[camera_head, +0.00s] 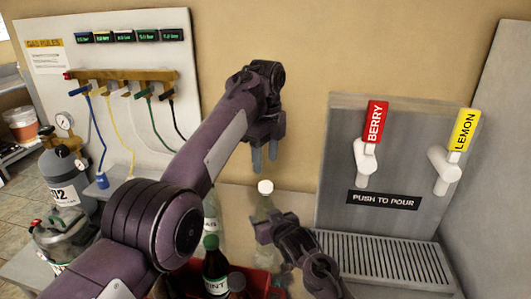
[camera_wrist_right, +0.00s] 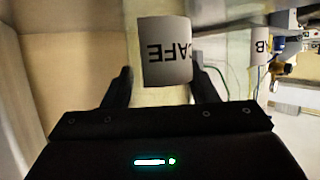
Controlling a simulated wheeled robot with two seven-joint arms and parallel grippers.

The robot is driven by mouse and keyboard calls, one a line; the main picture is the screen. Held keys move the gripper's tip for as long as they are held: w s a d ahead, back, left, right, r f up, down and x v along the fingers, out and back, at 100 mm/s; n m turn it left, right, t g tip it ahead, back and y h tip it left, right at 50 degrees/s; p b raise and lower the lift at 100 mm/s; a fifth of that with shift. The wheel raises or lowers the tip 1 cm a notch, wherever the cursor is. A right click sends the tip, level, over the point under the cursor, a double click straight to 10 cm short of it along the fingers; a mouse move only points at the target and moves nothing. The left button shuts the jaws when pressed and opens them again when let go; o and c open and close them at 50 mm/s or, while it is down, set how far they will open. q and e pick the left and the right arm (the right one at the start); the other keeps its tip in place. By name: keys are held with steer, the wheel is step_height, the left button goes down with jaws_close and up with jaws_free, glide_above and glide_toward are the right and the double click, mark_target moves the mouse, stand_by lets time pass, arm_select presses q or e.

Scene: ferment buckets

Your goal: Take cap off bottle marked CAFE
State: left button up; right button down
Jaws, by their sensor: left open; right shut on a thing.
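The clear bottle (camera_head: 261,208) with a white cap (camera_head: 265,187) stands upright in the middle of the head view. Its white label reading CAFE (camera_wrist_right: 168,52) shows upside down in the right wrist view. My right gripper (camera_head: 268,227) is shut on this bottle, with one finger on each side of it. The cap is on the bottle. My left gripper (camera_head: 264,160) is open and empty, pointing down above the cap, with a small gap between fingertips and cap.
A red crate (camera_head: 257,279) with a dark bottle (camera_head: 214,268) and other bottles stands below. A dispenser with BERRY (camera_head: 375,122) and LEMON (camera_head: 465,130) taps and a drip grate (camera_head: 385,262) is at right. A gas panel (camera_head: 120,55) and grey cylinder (camera_head: 68,185) are at left.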

mark_target(266, 184)
arm_select(q)
step_height(266, 184, down, 7)
steer(key=shift+r, duration=0.1)
stand_by(0.3)
steer(key=c, duration=1)
steer(key=n, duration=1.3)
steer(key=shift+n, duration=0.3)
steer(key=o, duration=1.1)
steer(key=shift+r, duration=0.1)
